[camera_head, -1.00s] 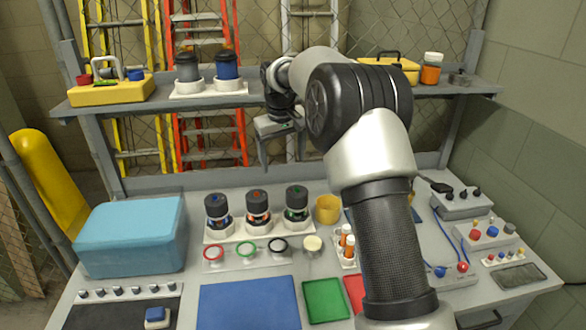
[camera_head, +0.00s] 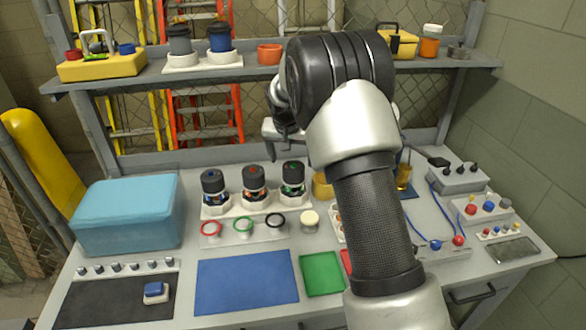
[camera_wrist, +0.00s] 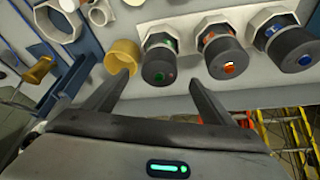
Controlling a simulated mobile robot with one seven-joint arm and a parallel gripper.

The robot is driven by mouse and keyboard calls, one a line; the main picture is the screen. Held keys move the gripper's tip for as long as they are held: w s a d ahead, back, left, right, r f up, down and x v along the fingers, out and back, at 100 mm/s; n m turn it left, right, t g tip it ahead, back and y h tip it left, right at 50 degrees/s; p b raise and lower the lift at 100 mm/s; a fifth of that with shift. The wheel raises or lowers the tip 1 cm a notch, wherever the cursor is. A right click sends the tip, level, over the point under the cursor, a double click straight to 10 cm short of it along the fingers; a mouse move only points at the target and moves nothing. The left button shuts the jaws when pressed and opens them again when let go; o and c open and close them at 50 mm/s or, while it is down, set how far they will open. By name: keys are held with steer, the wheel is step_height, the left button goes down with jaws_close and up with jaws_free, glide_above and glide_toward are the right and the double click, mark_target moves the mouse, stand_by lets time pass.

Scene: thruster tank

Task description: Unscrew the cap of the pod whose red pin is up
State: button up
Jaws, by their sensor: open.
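Three dark-capped pods stand in a row in white holders on the bench: blue-marked (camera_head: 214,187), orange-red-marked (camera_head: 254,182) and green-marked (camera_head: 293,178). In the wrist view they run reversed: green (camera_wrist: 160,62), orange-red (camera_wrist: 225,57), blue (camera_wrist: 288,46). The orange-red pod's cap shows a bright orange spot with a pale rim; the green pod's cap shows small green and pinkish spots. I cannot tell for sure which pin is up. My gripper (camera_wrist: 157,88) is open and empty, apart from the caps, with the green pod ahead between its fingers. My arm partly hides it in the head view.
A yellow cup (camera_head: 322,185) stands beside the green pod. Red, green and black rings (camera_head: 243,224) lie in front of the pods. A blue box (camera_head: 125,215) stands at left. A shelf (camera_head: 270,72) spans behind. The blue mat (camera_head: 247,282) is clear.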

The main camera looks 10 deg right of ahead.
mark_target(293, 168)
steer(key=x, duration=0.7)
steer(key=shift+f, duration=0.1)
steer(key=shift+c, duration=0.5)
